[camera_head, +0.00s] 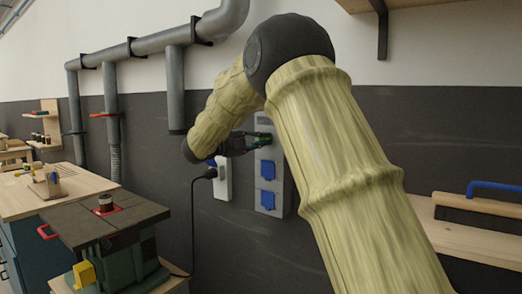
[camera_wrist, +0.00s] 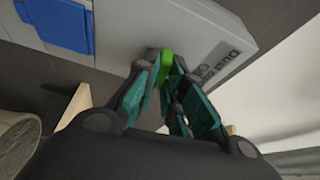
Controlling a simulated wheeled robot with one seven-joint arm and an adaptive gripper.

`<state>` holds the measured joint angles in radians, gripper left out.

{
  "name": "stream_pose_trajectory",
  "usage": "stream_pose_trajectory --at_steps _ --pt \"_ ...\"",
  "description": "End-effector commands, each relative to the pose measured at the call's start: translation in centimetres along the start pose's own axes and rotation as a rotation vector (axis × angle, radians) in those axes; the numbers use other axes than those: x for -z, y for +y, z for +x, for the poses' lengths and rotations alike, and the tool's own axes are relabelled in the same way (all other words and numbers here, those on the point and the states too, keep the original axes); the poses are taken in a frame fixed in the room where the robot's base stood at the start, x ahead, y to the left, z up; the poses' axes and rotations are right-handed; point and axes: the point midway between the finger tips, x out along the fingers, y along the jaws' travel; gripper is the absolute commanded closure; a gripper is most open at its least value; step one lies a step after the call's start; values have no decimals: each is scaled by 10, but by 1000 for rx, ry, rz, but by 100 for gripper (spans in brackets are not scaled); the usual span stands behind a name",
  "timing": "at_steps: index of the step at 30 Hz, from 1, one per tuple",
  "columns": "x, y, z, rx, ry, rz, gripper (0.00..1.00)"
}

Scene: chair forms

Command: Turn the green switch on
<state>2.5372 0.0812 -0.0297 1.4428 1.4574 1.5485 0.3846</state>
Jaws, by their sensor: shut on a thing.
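The green switch (camera_wrist: 166,62) is a small bright green piece on the grey switch box, between my fingertips in the wrist view. The grey switch box (camera_head: 268,207) is mounted on the dark wall panel and carries two blue sockets (camera_head: 267,171). My gripper (camera_head: 262,139) reaches the upper part of the box in the head view. Its fingers (camera_wrist: 168,75) are shut on the green switch. Fingers and arm hide most of the switch, and its on or off position cannot be told. Dark lettering shows on the box beside the switch.
A white socket box (camera_head: 223,180) with a black plug and cable (camera_head: 194,215) is just left of the switch box. A machine with a dark flat top (camera_head: 85,225) stands lower left. A wooden shelf (camera_head: 470,235) is at right. Grey pipes run along the upper wall.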

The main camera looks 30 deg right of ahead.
Motion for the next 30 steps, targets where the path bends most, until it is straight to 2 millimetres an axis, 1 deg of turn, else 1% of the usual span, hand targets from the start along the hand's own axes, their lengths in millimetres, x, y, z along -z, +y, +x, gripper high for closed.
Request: stream_pose_trajectory --at_steps 1,9,24,25,27,28,30 --pt "1 3 2 -10 2 23 100" --pt "0 0 1 -40 2 97 100" --pt "0 0 1 -46 1 111 100" --pt "0 0 1 -47 1 111 85" --pt "0 0 1 -47 1 111 72" --pt "0 0 1 -46 1 111 67" --pt "0 0 0 -46 0 110 67"
